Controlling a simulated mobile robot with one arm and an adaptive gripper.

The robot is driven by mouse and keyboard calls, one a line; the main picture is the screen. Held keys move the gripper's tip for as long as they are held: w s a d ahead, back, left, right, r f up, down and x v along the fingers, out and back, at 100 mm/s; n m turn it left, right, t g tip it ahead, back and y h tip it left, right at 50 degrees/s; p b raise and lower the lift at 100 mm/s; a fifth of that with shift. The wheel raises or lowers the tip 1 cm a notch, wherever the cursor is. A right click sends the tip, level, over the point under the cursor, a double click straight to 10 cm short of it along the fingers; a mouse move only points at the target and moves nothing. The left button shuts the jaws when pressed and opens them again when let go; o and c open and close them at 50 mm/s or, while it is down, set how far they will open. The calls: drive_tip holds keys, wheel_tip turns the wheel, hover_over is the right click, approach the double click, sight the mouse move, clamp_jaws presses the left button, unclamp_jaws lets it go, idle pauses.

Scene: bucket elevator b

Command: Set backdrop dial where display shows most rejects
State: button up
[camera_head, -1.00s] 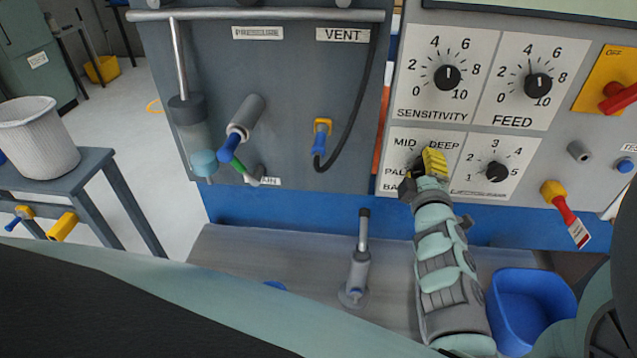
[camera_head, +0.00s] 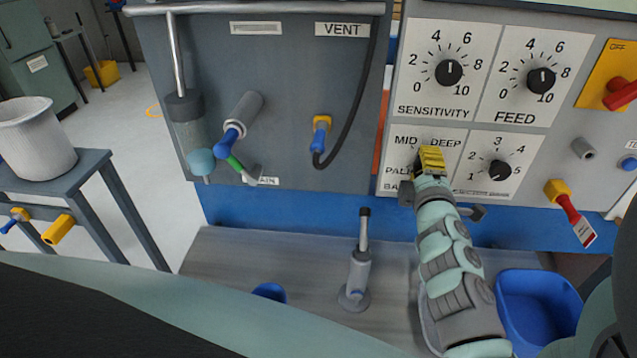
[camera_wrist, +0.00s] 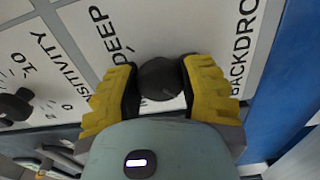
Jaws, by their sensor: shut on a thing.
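The backdrop dial, a round dark knob (camera_wrist: 160,78), sits on a white plate with the words MID, DEEP, PALE and a partly hidden BACKDROP label. My gripper (camera_head: 431,160) has yellow fingers and is at this dial in the head view, hiding the knob there. In the wrist view my gripper (camera_wrist: 160,88) has one finger on each side of the knob, shut on it. The dial's pointer direction cannot be made out clearly. The edge of a greenish display (camera_head: 560,6) shows at the top right of the head view; no reading is visible.
The sensitivity dial (camera_head: 449,72) and feed dial (camera_head: 541,81) are just above, and a numbered dial (camera_head: 499,170) is close to the right. A blue bin (camera_head: 537,305) stands below right of my arm.

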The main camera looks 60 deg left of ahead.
drive_tip(key=o, duration=1.2)
drive_tip(key=v, duration=1.2)
drive_tip(key=shift+a, duration=0.1)
